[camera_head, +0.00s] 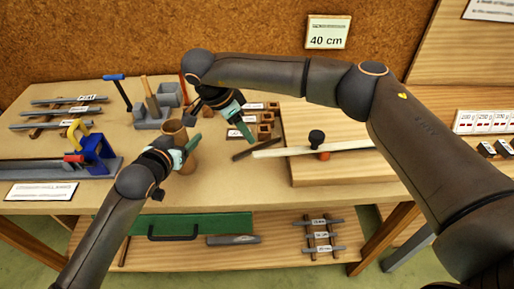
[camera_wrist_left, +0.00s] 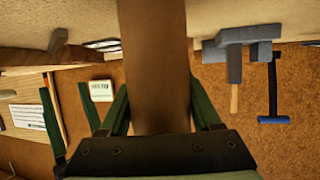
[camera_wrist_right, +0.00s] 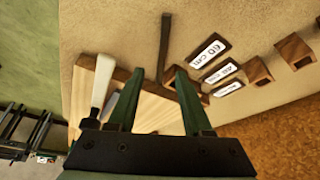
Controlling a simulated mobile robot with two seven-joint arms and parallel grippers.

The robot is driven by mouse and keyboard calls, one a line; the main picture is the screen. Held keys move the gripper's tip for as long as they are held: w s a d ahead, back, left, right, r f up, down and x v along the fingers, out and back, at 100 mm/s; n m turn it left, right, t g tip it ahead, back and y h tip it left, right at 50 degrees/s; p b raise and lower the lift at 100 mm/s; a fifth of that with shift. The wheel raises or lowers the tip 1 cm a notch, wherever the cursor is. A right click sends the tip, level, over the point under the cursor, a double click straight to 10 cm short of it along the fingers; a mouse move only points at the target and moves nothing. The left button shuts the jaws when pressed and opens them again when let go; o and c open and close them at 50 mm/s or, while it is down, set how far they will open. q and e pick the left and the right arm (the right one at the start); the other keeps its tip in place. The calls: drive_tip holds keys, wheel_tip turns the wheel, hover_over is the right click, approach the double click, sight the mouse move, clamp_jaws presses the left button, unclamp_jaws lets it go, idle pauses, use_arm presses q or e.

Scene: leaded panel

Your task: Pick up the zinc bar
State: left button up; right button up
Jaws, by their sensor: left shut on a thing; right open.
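No label I can read names the zinc bar. A short dark grey bar (camera_head: 243,153) lies on the table beside a pale strip; it also shows in the right wrist view (camera_wrist_right: 165,45). Several grey bars (camera_head: 62,112) rest on a rack at the left, with small labels. My right gripper (camera_head: 240,120) is open and empty above the table, close to the dark bar and apart from it. My left gripper (camera_head: 186,151) is shut on an upright brown cylinder (camera_head: 176,131), which fills the middle of the left wrist view (camera_wrist_left: 153,60).
A wooden board (camera_head: 330,170) carries the pale strip (camera_head: 275,151) and a black knob (camera_head: 317,136). Small wooden blocks (camera_head: 265,131) with labels stand behind. A blue vise (camera_head: 95,152) and grey blocks (camera_head: 150,118) stand at the left. A lower shelf holds another bar rack (camera_head: 319,236).

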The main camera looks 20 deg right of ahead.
sight(256, 147)
drive_tip(key=x, duration=0.7)
drive_tip(key=shift+w+d+f, duration=0.1)
drive_tip(key=shift+w+f, duration=0.05)
drive_tip(key=shift+c, duration=0.3)
clamp_jaws()
